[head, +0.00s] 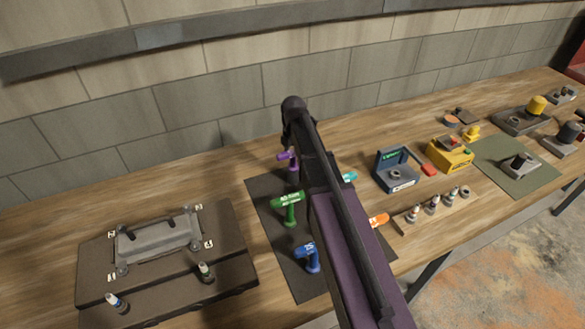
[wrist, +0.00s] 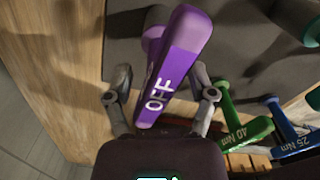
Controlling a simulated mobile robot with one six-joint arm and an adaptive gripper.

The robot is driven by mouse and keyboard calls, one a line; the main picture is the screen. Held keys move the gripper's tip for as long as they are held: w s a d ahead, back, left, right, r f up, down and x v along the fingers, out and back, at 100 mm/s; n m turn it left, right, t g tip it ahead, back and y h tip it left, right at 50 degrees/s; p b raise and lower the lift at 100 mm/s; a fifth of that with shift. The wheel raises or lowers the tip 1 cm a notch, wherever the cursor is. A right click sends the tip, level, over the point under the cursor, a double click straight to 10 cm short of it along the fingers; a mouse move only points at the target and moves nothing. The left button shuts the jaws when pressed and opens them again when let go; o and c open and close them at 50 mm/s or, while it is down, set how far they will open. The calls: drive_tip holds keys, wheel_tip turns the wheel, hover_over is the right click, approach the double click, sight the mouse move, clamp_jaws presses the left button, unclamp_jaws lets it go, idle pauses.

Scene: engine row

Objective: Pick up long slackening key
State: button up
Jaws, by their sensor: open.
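The purple key (wrist: 180,45) marked OFF, which I take to be the long slackening key, stands in the wrist view with its upper bar pointing towards my gripper. My gripper (wrist: 160,95) is open, with one finger on each side of the bar's lettered end. Whether either finger touches it I cannot tell. In the head view the purple key (head: 287,156) shows at the back of the dark mat, just left of my arm. My arm hides part of the mat, and my fingers are not clear in that view.
A green 40 Nm key (head: 289,199) and a blue key (head: 307,256) stand nearer on the dark mat (head: 265,208). A teal key (head: 349,177) and an orange key (head: 379,220) are right of my arm. The wall runs close behind the bench.

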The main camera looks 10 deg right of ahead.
sight(293, 161)
drive_tip(key=shift+f+b, duration=1.25)
drive_tip(key=shift+f, duration=0.35)
clamp_jaws()
